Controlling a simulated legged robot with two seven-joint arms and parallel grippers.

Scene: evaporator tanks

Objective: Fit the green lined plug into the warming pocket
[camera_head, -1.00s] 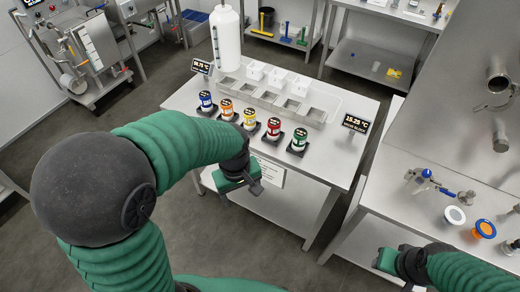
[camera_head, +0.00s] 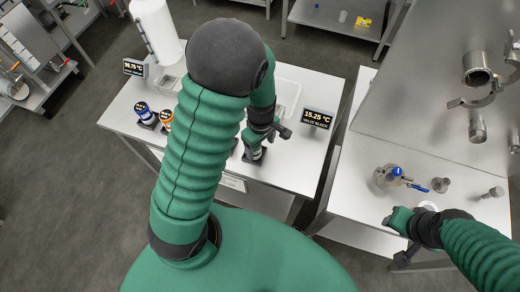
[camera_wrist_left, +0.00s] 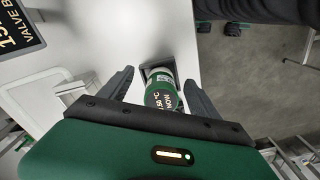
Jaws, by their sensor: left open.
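The green lined plug (camera_wrist_left: 160,92) has a green lettered top and a pale band. It stands in a dark square base near the table edge. In the head view the plug (camera_head: 253,153) is partly hidden under my left gripper (camera_head: 268,133). In the left wrist view my left gripper (camera_wrist_left: 156,84) is open, with a finger to either side of the plug and a gap on each side. My right gripper (camera_head: 396,240) hangs over the right bench's front edge; its finger gap is unclear. I cannot pick out the warming pocket; my left arm hides much of the table.
Blue (camera_head: 144,112) and orange (camera_head: 166,120) plugs stand in dark bases at the left. A valve block sign (camera_head: 316,118) stands at the table's right. A blue-handled valve (camera_head: 397,174) lies on the right bench.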

